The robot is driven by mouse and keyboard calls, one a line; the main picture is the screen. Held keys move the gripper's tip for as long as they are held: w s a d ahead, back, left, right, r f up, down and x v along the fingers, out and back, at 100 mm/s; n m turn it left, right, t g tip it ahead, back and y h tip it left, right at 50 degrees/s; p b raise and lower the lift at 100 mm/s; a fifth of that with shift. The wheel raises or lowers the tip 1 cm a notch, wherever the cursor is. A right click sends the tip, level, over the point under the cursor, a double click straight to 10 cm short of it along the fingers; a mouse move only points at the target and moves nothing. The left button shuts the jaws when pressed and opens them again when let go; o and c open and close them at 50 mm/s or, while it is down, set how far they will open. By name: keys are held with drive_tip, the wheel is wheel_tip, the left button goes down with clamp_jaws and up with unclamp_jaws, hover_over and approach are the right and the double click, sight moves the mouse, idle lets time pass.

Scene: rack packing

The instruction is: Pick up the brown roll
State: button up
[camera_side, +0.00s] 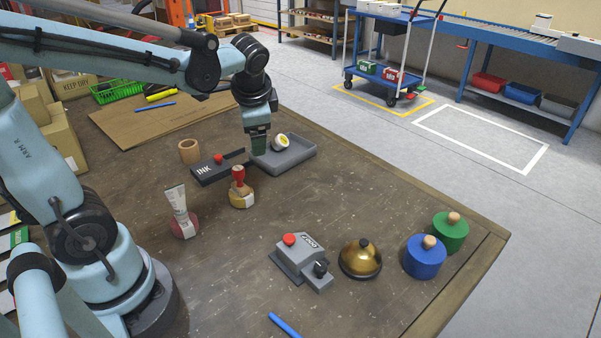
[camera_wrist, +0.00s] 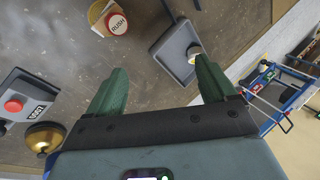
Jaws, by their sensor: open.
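The brown roll (camera_side: 190,151) stands upright on the wooden table in the side view, behind the black ink pad and toward the left. Its open top shows. I do not see it in the wrist view. My gripper (camera_side: 259,149) points down, to the right of the roll and clearly apart from it, near the left end of the grey tray. In the wrist view the two green fingers of my gripper (camera_wrist: 160,66) are spread apart with nothing held between them.
The grey tray (camera_side: 296,158) holds a tilted white-and-yellow object (camera_side: 280,141). The black ink pad (camera_side: 215,172) lies in front of the roll. A red-handled stamp (camera_side: 239,184), a tube (camera_side: 177,202), a grey button box (camera_side: 302,264) and a brass bell (camera_side: 360,259) stand nearer. Cardboard lies behind.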

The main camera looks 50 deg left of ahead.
drive_tip(key=w+a+f+m+g+y, duration=0.1)
drive_tip(key=a+f+m+g+y, duration=0.15)
drive_tip(key=a, duration=0.35)
drive_tip(key=w+a+f+m+g+y, duration=0.1)
drive_tip(key=w+a+g, duration=0.1)
drive_tip(key=a+g, duration=0.3)
drive_tip(key=g+y, duration=0.1)
drive_tip(key=g, duration=0.4)
approach(191, 144)
drive_tip(key=shift+f+m+t, duration=0.1)
drive_tip(key=shift+m+t, duration=0.15)
drive_tip(key=shift+s+a+f, duration=0.25)
drive_tip(key=shift+s+f, duration=0.05)
drive_tip(key=shift+s, duration=0.05)
drive_tip(key=x, duration=1.1)
drive_tip(key=shift+s+a+r, duration=0.2)
drive_tip(key=shift+s+a, duration=0.05)
drive_tip(key=shift+s, duration=0.1)
drive_tip(key=shift+c, duration=0.3)
drive_tip(key=c, duration=1)
